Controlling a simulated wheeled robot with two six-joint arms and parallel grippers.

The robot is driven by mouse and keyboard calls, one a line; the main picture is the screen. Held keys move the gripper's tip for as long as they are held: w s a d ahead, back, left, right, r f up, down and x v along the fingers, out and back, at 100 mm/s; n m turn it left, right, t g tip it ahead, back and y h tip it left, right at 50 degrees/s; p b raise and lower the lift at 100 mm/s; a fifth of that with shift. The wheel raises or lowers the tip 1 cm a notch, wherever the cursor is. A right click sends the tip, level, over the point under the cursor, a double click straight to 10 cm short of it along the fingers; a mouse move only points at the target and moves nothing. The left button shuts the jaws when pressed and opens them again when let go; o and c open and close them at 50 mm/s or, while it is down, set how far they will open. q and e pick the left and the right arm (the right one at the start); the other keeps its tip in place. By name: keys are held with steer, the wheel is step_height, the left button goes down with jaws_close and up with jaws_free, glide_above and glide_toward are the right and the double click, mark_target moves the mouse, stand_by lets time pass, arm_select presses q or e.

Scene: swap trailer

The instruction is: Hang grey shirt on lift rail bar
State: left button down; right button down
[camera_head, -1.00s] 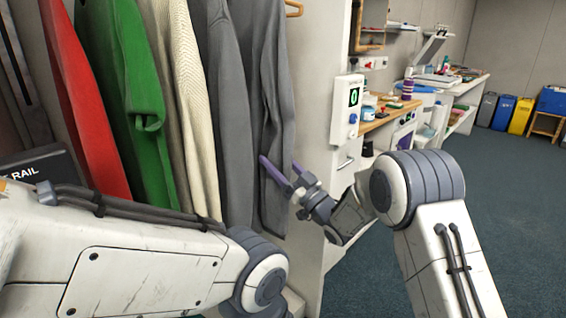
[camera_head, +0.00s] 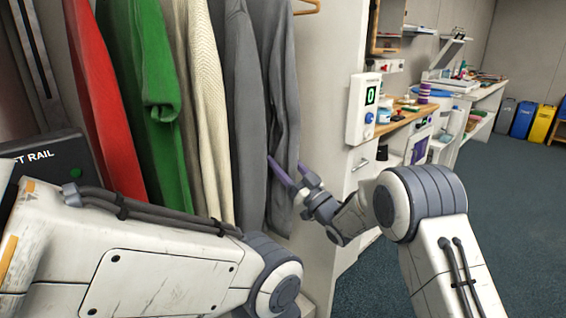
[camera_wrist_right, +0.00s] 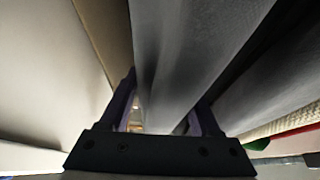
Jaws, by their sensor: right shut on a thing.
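Two grey garments hang at the right end of a row of clothes: a darker one (camera_head: 242,110) and, beside it, the rightmost grey shirt (camera_head: 278,90). My right gripper (camera_head: 290,172) has its purple fingers at the lower part of the rightmost grey shirt, shut on it. In the right wrist view the grey cloth (camera_wrist_right: 185,60) runs down between the two fingers (camera_wrist_right: 165,118). A dark box labelled "FT RAIL" (camera_head: 40,155) stands at the left, partly behind my left arm. The rail bar does not show. My left gripper is out of view.
Red (camera_head: 105,100), green (camera_head: 150,90) and cream (camera_head: 200,90) garments hang left of the grey ones. A wooden hanger (camera_head: 305,6) shows above the grey shirt. A white cabinet panel (camera_head: 325,100) stands close on the right. Open floor (camera_head: 500,220) lies at the right.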

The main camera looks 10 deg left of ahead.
jaws_free()
steer(key=shift+f, duration=0.1)
steer(key=shift+f, duration=0.15)
